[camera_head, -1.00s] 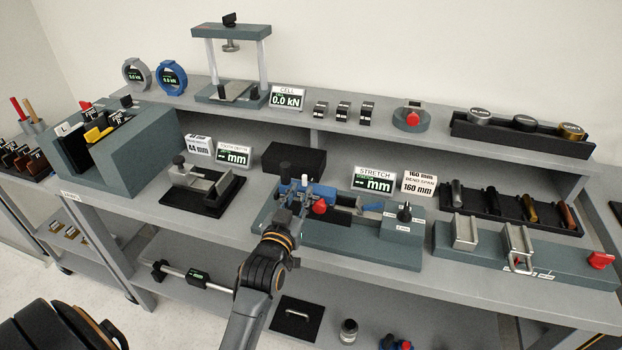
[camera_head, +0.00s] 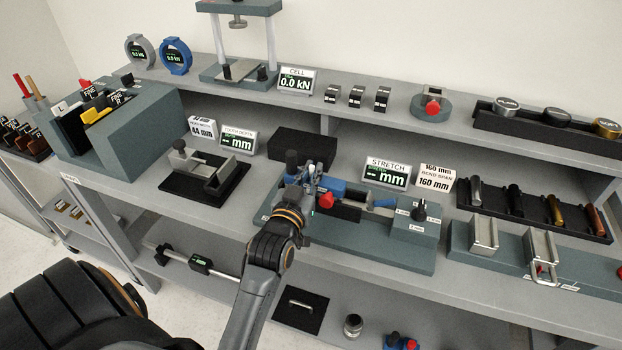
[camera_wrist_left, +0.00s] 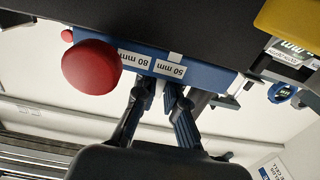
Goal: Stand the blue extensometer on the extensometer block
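A blue body with a red knob (camera_head: 327,200), which looks like the blue extensometer (camera_head: 334,187), is at the left part of the grey-green stretch rig (camera_head: 390,254). In the left wrist view a blue bar (camera_wrist_left: 205,72) carries upside-down 80 mm and 50 mm labels, with a large red knob (camera_wrist_left: 91,67) beside it. My left gripper (camera_head: 303,180) is at the rig's left end, against or just beside the blue body. Its two fingers (camera_wrist_left: 158,88) reach the bar's edge with a narrow gap; their contact is unclear. I cannot identify the extensometer block with certainty. My right gripper is out of view.
A plain black block (camera_head: 303,147) stands behind the rig. The stretch display (camera_head: 386,173) is close behind its right half. A black-based fixture (camera_head: 205,178) stands left, and a grey-green fixture (camera_head: 570,265) right. A raised shelf (camera_head: 315,112) runs along the back.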

